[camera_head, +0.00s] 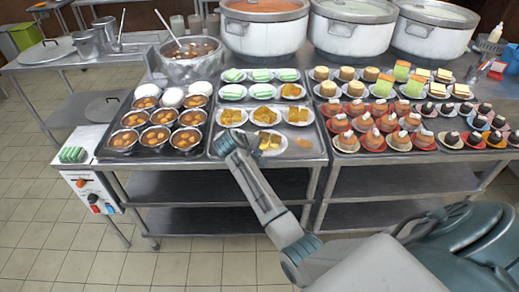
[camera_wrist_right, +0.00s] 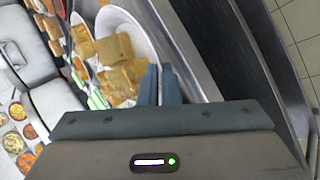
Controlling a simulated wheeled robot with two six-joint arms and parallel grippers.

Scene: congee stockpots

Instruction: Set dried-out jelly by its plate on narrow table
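Yellow-brown jelly pieces (camera_head: 269,140) lie on a white plate (camera_head: 281,149) at the front of the middle tray; which one is dried-out I cannot tell. The wrist view shows similar pieces (camera_wrist_right: 117,49) on a white plate (camera_wrist_right: 137,28). My right gripper (camera_head: 229,141) is over the tray's front left, beside that plate. In the wrist view its fingers (camera_wrist_right: 159,84) are close together at the plate's edge, with nothing visible between them. A flat brownish patch (camera_head: 303,143) shows on the tray to the plate's right. My left gripper is out of view.
Bowls (camera_head: 153,136) crowd the left tray, and cakes (camera_head: 372,139) fill the right one. Large pots (camera_head: 263,36) stand behind. A steel side table (camera_head: 45,65) is at the left. A green item (camera_head: 73,155) sits on a white box. The floor in front is clear.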

